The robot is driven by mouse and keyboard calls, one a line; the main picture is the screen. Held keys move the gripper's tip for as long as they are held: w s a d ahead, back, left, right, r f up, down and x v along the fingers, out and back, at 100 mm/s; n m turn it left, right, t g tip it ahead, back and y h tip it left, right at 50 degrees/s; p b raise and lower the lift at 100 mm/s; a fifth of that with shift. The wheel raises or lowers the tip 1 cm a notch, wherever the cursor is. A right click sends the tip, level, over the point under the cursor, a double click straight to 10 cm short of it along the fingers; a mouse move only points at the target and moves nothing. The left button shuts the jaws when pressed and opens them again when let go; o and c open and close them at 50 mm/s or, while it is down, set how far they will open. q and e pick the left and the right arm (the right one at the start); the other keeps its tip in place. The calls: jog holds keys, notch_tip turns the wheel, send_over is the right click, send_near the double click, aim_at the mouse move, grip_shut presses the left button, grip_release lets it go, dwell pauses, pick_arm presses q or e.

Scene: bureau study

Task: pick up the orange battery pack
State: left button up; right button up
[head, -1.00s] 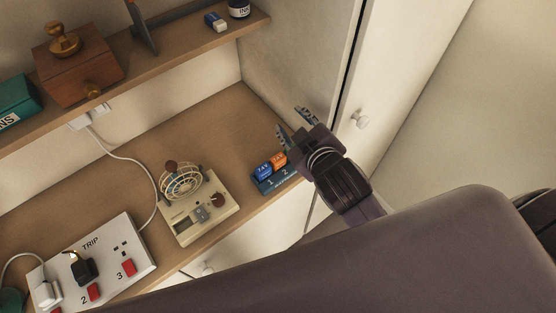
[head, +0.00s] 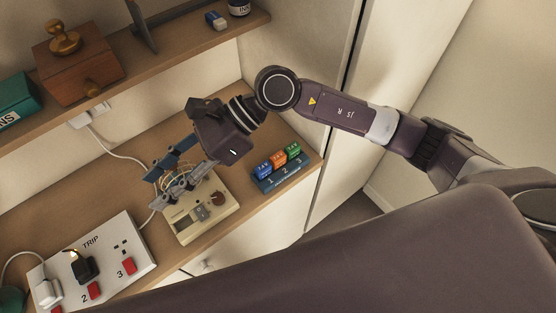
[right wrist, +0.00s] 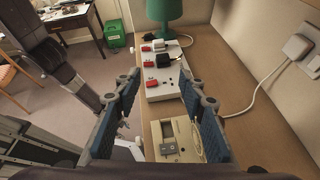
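The orange battery pack (head: 279,158) stands in the middle slot of a blue charging dock (head: 290,178), in the head view. A blue pack (head: 263,169) is in slot 1 and a green pack (head: 293,147) in slot 3. My right gripper (head: 160,187) is open and empty, above the cream fan device, left of the dock and apart from it. The right wrist view shows its two blue-padded fingers spread (right wrist: 160,84). The battery packs and dock do not show in that view. My left gripper is not in view.
A white power strip (head: 133,240) with red switches lies at the left. A shelf (head: 185,57) with a wooden box (head: 85,80) overhangs the desk. A white cabinet stands right of the desk.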

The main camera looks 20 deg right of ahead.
jog(key=w+d+f+n+t+h, duration=0.1)
jog(key=w+d+f+h, duration=0.15)
jog(key=d+f, duration=0.2)
jog(key=w+d+f+n+h, duration=0.1)
jog(key=w+d+f+h, duration=0.1)
jog(key=d+f+h, duration=0.3)
jog(key=t+h, duration=0.2)
jog(key=h, duration=0.3)
send_over(279, 155)
jog(key=shift+w+f+n, duration=0.2)
jog(key=shift+w+n, duration=0.2)
jog(key=shift+w, duration=0.05)
jog(key=shift+d+f+b, duration=0.2)
jog(key=shift+f+b, duration=0.05)
jog(key=shift+f, duration=0.3)
jog(key=shift+d+f+b, duration=0.2)
jog(key=shift+f+b, duration=0.05)
jog(key=shift+f, duration=0.3)
jog(key=shift+s+a+f, duration=0.1)
jog(key=shift+f, duration=0.45)
jog(key=f, duration=0.3)
jog(key=s+f+b, duration=0.1)
jog(key=shift+a+f, duration=0.2)
jog(key=shift+a, duration=0.05)
jog(key=shift+w, duration=0.15)
jog(key=shift+c, duration=0.6)
grip_shut()
